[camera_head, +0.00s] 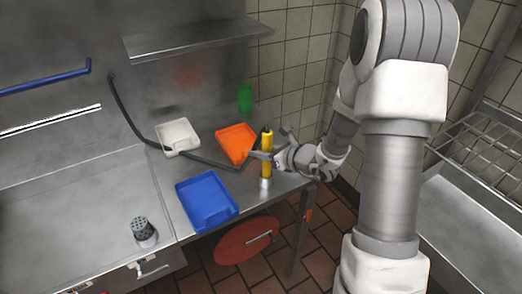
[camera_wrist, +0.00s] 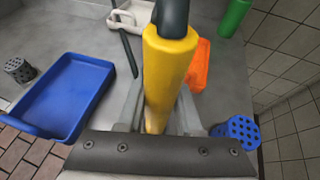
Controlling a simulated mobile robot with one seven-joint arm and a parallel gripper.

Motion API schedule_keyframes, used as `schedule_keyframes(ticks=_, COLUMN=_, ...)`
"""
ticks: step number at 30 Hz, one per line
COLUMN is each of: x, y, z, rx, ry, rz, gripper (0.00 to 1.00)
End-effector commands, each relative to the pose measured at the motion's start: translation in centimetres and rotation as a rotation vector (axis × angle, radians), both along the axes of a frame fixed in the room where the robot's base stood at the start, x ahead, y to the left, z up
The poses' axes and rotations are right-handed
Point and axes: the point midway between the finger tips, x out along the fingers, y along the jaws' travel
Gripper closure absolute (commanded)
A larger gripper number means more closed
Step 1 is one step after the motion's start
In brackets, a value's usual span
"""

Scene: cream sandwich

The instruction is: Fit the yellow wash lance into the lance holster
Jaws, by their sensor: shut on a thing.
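The yellow wash lance (camera_head: 266,143) stands roughly upright over the right end of the steel counter, with a dark top end and a pale metallic lower end. My gripper (camera_head: 264,156) is shut on its yellow body. In the wrist view, the lance (camera_wrist: 168,65) runs between the fingers of my gripper (camera_wrist: 158,108), and its lower end is hidden. A grey perforated cup (camera_head: 144,231) stands at the left front; it also shows in the wrist view (camera_wrist: 19,70). A blue perforated cup (camera_wrist: 238,130) is right of my gripper in the wrist view. I cannot tell which cup is the holster.
A blue tray (camera_head: 207,202), an orange tray (camera_head: 236,143) and a white tray (camera_head: 178,136) lie on the counter. A dark hose (camera_head: 128,113) runs from the back wall across it. A green bottle (camera_head: 244,98) is at the back. A steel shelf (camera_head: 195,38) hangs above.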

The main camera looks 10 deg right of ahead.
Motion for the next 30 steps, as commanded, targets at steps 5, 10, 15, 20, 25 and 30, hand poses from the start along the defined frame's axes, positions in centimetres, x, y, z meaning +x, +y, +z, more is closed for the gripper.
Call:
schedule_keyframes(ticks=5, x=0.0, y=0.0, z=-0.5, rx=0.000, ry=-0.001, rz=0.000, gripper=1.00)
schedule_keyframes(ticks=10, x=0.0, y=0.0, z=-0.9, rx=0.000, ry=-0.001, rz=0.000, gripper=1.00)
schedule_keyframes(ticks=15, x=0.0, y=0.0, z=-1.4, rx=0.000, ry=-0.001, rz=0.000, gripper=1.00)
schedule_keyframes(ticks=20, x=0.0, y=0.0, z=-1.8, rx=0.000, ry=-0.001, rz=0.000, gripper=1.00)
schedule_keyframes(ticks=25, x=0.0, y=0.0, z=-2.2, rx=0.000, ry=-0.001, rz=0.000, gripper=1.00)
schedule_keyframes(ticks=30, x=0.0, y=0.0, z=-2.6, rx=0.000, ry=-0.001, rz=0.000, gripper=1.00)
